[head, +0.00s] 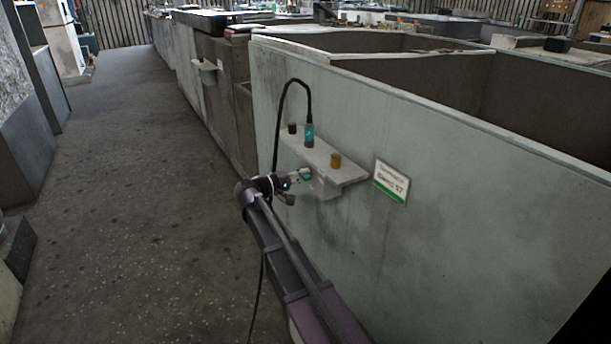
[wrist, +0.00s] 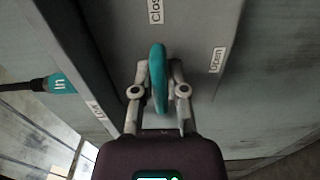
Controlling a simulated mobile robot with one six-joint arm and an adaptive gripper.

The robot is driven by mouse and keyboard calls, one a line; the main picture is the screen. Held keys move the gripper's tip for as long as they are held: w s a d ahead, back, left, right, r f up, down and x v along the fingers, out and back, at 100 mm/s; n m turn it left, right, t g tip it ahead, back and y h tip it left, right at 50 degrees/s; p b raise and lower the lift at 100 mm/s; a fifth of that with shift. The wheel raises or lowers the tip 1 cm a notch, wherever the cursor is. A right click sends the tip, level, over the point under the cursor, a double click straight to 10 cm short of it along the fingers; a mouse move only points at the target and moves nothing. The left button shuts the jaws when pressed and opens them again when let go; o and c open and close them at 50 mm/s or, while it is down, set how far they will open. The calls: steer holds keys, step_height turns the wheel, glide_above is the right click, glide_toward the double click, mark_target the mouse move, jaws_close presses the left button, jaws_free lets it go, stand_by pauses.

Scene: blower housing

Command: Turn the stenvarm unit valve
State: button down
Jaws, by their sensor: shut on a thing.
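My gripper (wrist: 159,76) is shut on a teal valve handle (wrist: 158,62), with one finger on each side of it. The handle is seen nearly edge-on and runs up the picture, its upper end just below a label starting "Clos" (wrist: 155,11). An "Open" label (wrist: 217,60) is to its right. In the head view my gripper (head: 304,174) is at the front of a pale grey unit (head: 322,158) on the wall; the handle is mostly hidden there.
A teal connector (head: 309,135) with a black hose stands on the unit, between a black fitting (head: 292,129) and an orange-brown cap (head: 336,160). The connector marked "In" (wrist: 60,84) is left in the wrist view. A sign (head: 391,181) hangs right. The floor (head: 130,190) left is clear.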

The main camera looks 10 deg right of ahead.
steer(key=shift+a, duration=0.1)
steer(key=c, duration=0.7)
jaws_free()
steer(key=shift+o, duration=0.2)
steer(key=v, duration=1.2)
